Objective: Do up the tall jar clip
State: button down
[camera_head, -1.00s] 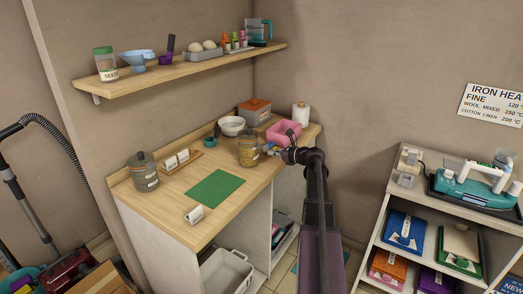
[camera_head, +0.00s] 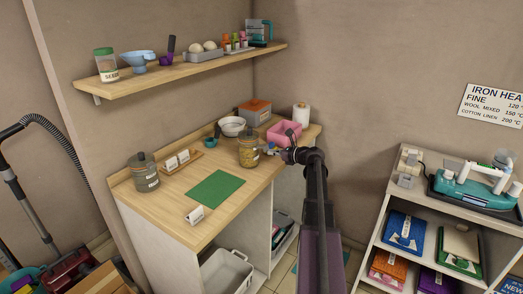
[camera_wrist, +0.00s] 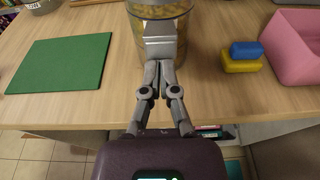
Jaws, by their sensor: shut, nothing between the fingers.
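A glass jar with yellow contents (camera_head: 248,154) stands upright near the worktop's front edge. In the wrist view the jar (camera_wrist: 190,48) is cut off at the top, so its lid is hidden. A grey metal clip piece (camera_wrist: 161,40) shows on its near side; I cannot tell how it sits against the lid. My gripper (camera_wrist: 158,72) is shut and empty, its fingertips right at the lower end of this piece; contact is unclear. In the head view my gripper (camera_head: 270,151) is just right of the jar. A second jar, with dark contents (camera_head: 146,176), stands at the left.
A green mat (camera_wrist: 62,62) lies left of the jar. Blue (camera_wrist: 249,48) and yellow (camera_wrist: 241,66) blocks and a pink bin (camera_wrist: 295,48) are on its right. A shelf (camera_head: 185,75) hangs above.

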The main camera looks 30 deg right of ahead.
jog(key=shift+w+a+r+p, duration=0.25)
jog(key=shift+w+r+p, duration=0.4)
jog(key=shift+r+p, duration=0.15)
jog(key=shift+w+a+r+p, duration=0.25)
jog(key=shift+w+r+p, duration=0.4)
jog(key=shift+r, duration=0.1)
jog(key=shift+r, duration=0.15)
jog(key=shift+w+a+r+p, duration=0.3)
jog(key=shift+w+r+p, duration=0.4)
jog(key=shift+r+p, duration=0.15)
jog(key=shift+w+a+r+p, duration=0.25)
jog(key=shift+w+r+p, duration=0.45)
jog(key=shift+p, duration=0.15)
jog(key=shift+r, duration=0.15)
jog(key=shift+w+a+r+p, duration=0.3)
jog(key=shift+w+r+p, duration=0.35)
jog(key=shift+r+p, duration=0.15)
jog(key=shift+w+a+r+p, duration=0.25)
jog(key=shift+w+r+p, duration=0.45)
jog(key=shift+p, duration=0.15)
jog(key=shift+s+f, duration=0.1)
jog(key=shift+s+d+f+b, duration=0.15)
jog(key=shift+s+f+b, duration=0.2)
jog(key=shift+b, duration=0.1)
